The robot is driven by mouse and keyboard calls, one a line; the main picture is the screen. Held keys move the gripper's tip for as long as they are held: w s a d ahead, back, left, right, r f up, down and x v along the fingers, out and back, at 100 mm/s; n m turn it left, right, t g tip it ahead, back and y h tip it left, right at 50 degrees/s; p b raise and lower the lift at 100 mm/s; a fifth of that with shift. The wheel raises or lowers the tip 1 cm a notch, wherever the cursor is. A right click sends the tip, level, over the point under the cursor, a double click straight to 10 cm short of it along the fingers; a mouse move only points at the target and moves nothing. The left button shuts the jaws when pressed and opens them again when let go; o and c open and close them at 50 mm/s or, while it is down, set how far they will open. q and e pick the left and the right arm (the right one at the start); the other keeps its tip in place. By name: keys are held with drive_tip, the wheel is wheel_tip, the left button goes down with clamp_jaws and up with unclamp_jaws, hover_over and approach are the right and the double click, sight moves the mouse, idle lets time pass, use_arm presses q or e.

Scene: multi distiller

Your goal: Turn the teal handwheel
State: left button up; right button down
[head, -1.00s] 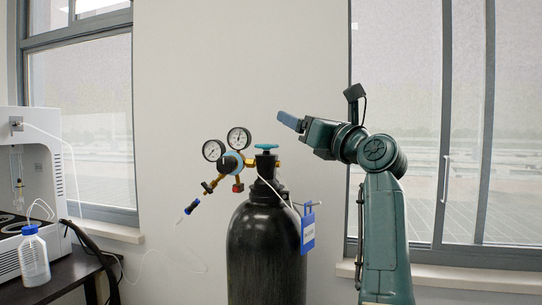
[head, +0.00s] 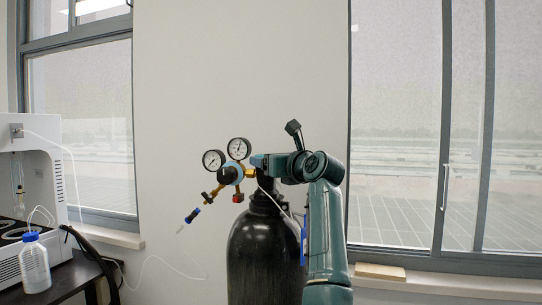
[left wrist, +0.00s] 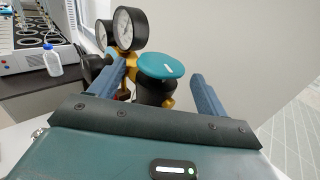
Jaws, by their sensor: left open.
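The teal handwheel (left wrist: 160,66) sits on top of the valve of a black gas cylinder (head: 262,255). In the left wrist view it lies between the two blue fingers of my left gripper (left wrist: 158,70), with a gap on both sides. My left gripper is open and does not hold it. In the head view the gripper (head: 258,160) is at the cylinder top and hides the handwheel. My right gripper is not in view.
Two pressure gauges (head: 225,153) and a regulator (head: 230,174) sit just left of the handwheel. A blue tag (head: 303,242) hangs on the cylinder. A white instrument (head: 35,165) and a blue-capped bottle (head: 34,262) stand on the dark table at left.

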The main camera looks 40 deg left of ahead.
use_arm(q)
drive_tip(key=shift+w+a, duration=0.15)
drive_tip(key=shift+a, duration=0.4)
drive_tip(key=shift+c, duration=0.6)
